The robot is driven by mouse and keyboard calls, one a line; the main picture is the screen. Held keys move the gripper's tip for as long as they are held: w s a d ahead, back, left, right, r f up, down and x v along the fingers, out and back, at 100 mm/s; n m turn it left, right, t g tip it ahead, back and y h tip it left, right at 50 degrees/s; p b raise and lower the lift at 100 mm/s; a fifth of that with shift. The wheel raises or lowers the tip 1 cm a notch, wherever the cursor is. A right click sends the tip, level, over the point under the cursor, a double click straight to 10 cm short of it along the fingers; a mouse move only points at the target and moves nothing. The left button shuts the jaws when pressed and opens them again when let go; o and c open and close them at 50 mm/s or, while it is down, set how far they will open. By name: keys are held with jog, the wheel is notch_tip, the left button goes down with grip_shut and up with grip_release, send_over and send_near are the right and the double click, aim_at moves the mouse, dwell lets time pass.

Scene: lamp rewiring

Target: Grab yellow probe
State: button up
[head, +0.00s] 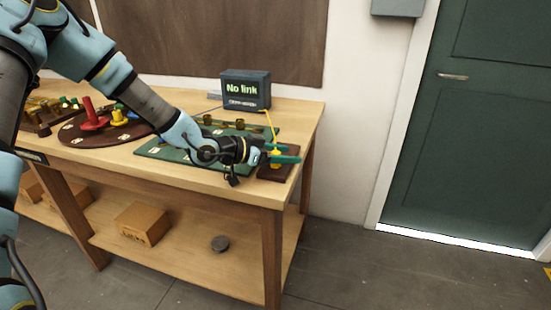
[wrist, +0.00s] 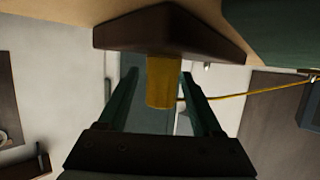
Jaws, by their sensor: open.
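The yellow probe (head: 275,156) stands on a dark brown base (head: 284,170) at the right end of the workbench, partly hidden by my gripper in the head view. My gripper (head: 284,154) is level beside it, its green fingers reaching to the probe. In the wrist view the yellow probe (wrist: 163,82) lies between the two open fingers (wrist: 164,88), with a visible gap on each side. A thin yellow cord runs from the probe toward the right there. The brown base (wrist: 173,30) is close to the fingertips.
A small screen (head: 246,89) reading "No link" stands behind the probe, with the yellow cord leading to it. A green board (head: 160,151) with brass parts lies beneath my arm. A round brown board (head: 75,133) with red and yellow pieces is further left. A green door (head: 480,130) is at right.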

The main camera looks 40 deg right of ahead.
grip_shut()
dwell(0.3)
dwell(0.3)
